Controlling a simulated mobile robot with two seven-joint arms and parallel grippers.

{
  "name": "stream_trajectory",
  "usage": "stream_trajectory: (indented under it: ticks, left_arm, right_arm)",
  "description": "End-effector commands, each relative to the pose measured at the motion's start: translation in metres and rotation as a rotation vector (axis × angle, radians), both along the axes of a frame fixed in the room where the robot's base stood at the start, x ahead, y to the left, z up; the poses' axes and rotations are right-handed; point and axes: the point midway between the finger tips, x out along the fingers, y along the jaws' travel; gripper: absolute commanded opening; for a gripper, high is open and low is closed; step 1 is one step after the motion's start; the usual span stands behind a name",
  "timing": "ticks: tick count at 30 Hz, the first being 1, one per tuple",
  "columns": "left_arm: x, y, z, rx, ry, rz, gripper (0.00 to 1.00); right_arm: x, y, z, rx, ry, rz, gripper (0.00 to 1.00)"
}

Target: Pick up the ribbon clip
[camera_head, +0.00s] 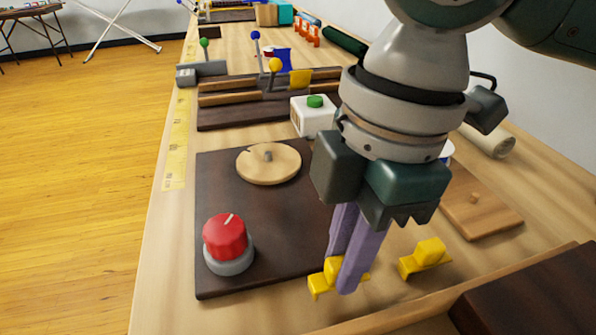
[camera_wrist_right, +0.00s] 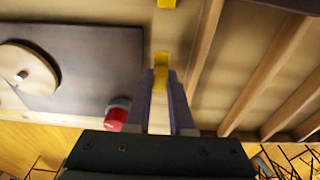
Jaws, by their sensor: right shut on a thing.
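A small yellow clip (camera_head: 318,286), which I take for the ribbon clip, is at the front edge of the dark board. My right gripper (camera_head: 341,276) comes down from above with its purple fingers shut on this clip. The fingers hide part of it. In the right wrist view the clip (camera_wrist_right: 161,68) sits between the fingertips (camera_wrist_right: 161,80). I cannot tell whether it still touches the table. A second, similar yellow piece (camera_head: 427,257) lies on the table to the right, apart from the gripper. My left gripper is not in view.
The dark board (camera_head: 225,178) carries a red knob (camera_head: 226,238) and a round wooden dial (camera_head: 268,163). A white box with a green button (camera_head: 314,116) and slotted rails (camera_head: 235,117) stand behind. A wooden plate (camera_head: 490,212) and a dark-topped tray (camera_head: 530,300) lie right.

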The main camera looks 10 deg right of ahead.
Motion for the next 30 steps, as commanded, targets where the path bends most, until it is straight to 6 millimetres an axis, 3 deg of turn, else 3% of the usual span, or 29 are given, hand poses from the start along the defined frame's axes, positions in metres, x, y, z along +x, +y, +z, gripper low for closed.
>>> stream_trajectory:
  ticks: [12, 18, 24, 30]
  left_arm:
    - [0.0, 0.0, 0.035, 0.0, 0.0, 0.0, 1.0]
    - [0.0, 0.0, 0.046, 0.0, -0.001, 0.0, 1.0]
    - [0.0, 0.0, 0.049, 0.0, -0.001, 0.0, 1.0]
    - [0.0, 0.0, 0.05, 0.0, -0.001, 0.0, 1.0]
  right_arm:
    - [0.001, 0.001, 0.116, 0.002, -0.006, 0.002, 0.0]
    - [0.0, 0.001, 0.161, 0.001, -0.003, 0.003, 0.0]
    - [0.0, 0.0, 0.183, 0.001, -0.001, 0.001, 0.0]
    - [0.0, 0.0, 0.186, 0.0, 0.001, 0.0, 0.0]
